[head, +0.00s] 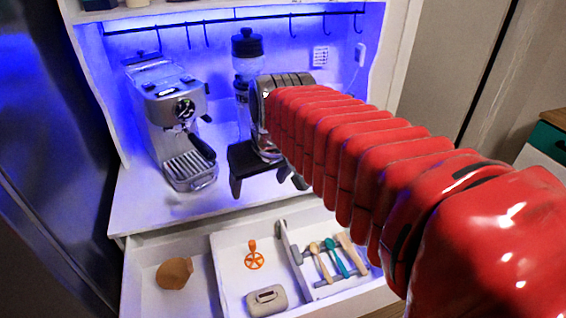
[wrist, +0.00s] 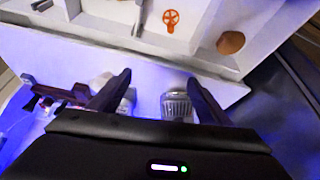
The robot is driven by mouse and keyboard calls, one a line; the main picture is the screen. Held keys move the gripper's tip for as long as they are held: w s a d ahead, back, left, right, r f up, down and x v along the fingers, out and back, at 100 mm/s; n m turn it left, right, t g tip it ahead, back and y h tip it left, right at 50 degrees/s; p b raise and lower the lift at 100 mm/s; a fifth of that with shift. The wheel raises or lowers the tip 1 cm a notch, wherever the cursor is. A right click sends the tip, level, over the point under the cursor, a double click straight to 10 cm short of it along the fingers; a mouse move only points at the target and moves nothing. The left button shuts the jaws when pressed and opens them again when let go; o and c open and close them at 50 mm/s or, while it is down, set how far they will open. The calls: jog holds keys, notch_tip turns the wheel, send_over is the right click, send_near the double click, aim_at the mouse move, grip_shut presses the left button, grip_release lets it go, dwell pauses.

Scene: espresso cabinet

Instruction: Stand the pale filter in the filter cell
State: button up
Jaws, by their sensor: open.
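A flat tan-brown, roughly round piece (head: 175,273), possibly a paper filter, lies in the left compartment of the open drawer (head: 140,290). It also shows in the wrist view (wrist: 230,42), at the upper right. I see no clearly paler filter, and I cannot tell which compartment is the filter cell. My gripper (head: 268,186) is open over the counter in front of the grinder, pointing down, above and behind the drawer. In the wrist view its two dark fingers (wrist: 160,78) are spread with nothing held between them; the counter and a drip tray lie beyond.
The silver espresso machine (head: 170,115) stands left of my gripper, with the grinder (head: 247,55) behind it. The drawer's middle compartment holds an orange tool (head: 254,258) and a beige slotted block (head: 266,300). Several handled tools (head: 330,258) lie in a right-hand rack.

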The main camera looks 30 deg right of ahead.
jog(key=w+d, duration=0.5)
jog(key=d, duration=0.3)
jog(key=w+d+m, duration=0.1)
jog(key=w+d, duration=0.4)
jog(key=d, duration=0.4)
jog(key=shift+m+g, duration=0.3)
jog(key=shift+g, duration=0.1)
jog(key=shift+f, duration=0.1)
jog(key=x, duration=0.8)
jog(key=shift+w+d+f, duration=0.15)
jog(key=shift+d+f, duration=0.05)
jog(key=shift+d, duration=0.05)
jog(key=shift+d+x, duration=0.2)
jog(key=shift+x, duration=2.45)
jog(key=shift+h, duration=0.3)
